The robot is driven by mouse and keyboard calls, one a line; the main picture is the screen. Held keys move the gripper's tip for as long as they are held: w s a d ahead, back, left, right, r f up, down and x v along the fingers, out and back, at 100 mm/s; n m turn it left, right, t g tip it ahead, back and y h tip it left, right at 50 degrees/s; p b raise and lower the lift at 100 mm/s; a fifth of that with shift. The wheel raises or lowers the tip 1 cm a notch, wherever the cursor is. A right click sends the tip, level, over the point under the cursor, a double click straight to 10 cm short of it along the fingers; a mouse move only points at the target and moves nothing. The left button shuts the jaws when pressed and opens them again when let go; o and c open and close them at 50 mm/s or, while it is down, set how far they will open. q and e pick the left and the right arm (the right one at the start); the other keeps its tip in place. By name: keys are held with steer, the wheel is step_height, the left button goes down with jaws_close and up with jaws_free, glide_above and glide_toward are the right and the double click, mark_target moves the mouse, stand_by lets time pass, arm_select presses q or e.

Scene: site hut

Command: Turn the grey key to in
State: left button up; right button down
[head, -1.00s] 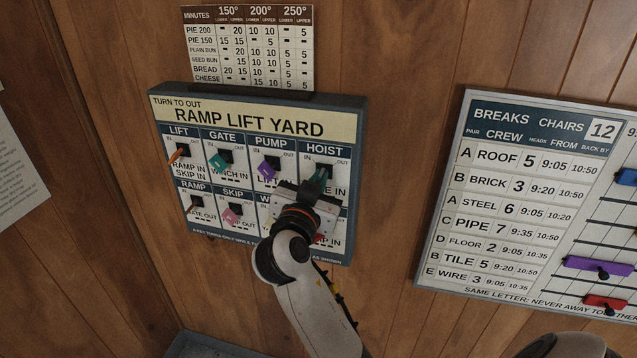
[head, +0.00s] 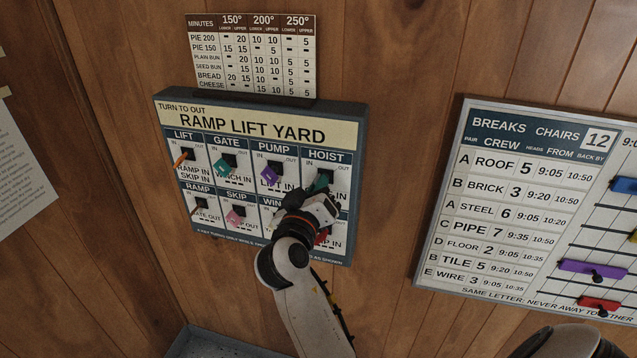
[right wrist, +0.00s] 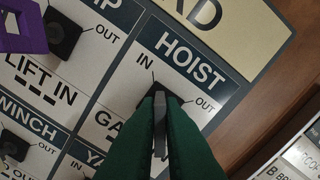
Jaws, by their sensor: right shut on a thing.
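The key panel (head: 258,128), titled RAMP LIFT YARD, hangs on the wood wall. My right gripper (head: 319,186) is at the HOIST switch, upper right on the panel. Its green fingers are shut on the grey key (right wrist: 160,137), which shows as a thin strip between them in the right wrist view. The fingers hide most of the key and part of the black lock (right wrist: 160,93). In that view the key lies nearly in line with the IN tick, with OUT off to the right. My left gripper is not in view.
Close by are the purple key (head: 270,173), teal key (head: 224,166), orange key (head: 181,160), pink key (head: 235,216) and a partly hidden red key (head: 322,237). A minutes chart (head: 253,55) is above; a breaks board (head: 520,200) is at the right, with bare wall between.

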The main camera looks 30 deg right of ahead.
steer(key=shift+n, duration=0.5)
steer(key=c, duration=1.6)
jaws_free()
steer(key=shift+o, duration=0.2)
